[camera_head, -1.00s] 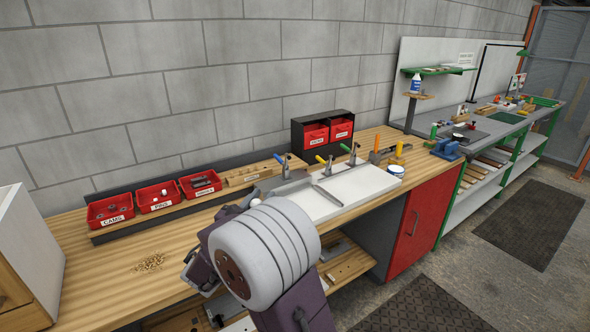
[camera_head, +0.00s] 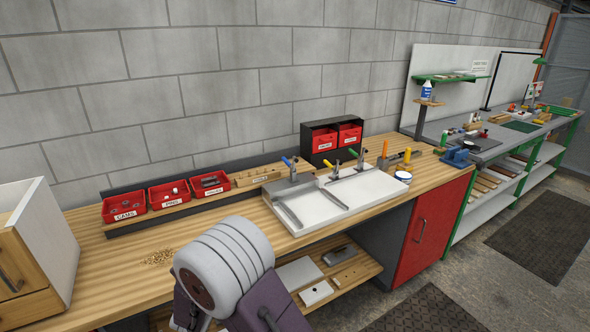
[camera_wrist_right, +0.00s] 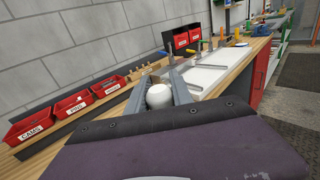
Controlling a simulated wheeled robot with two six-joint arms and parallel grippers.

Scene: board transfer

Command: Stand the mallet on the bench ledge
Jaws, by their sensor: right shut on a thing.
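My right gripper (camera_wrist_right: 165,92) is shut on a white rounded thing, which I take to be the mallet (camera_wrist_right: 159,96). Only its pale round end shows between the two grey fingers; the rest is hidden. In the head view my own arm hides this gripper and what it holds. A dark raised ledge (camera_head: 240,156) runs along the back of the wooden bench (camera_head: 95,265), by the wall. The gripper is in front of the ledge, apart from it as far as I can see. My left gripper is not in view.
Red bins (camera_head: 124,206) and a wooden block (camera_head: 254,176) stand along the ledge. A white board with clamps (camera_head: 368,190) lies to the right, before a black rack (camera_head: 308,142). A drawer cabinet (camera_head: 45,235) stands at the left. Small brown bits (camera_head: 158,257) lie on the bench.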

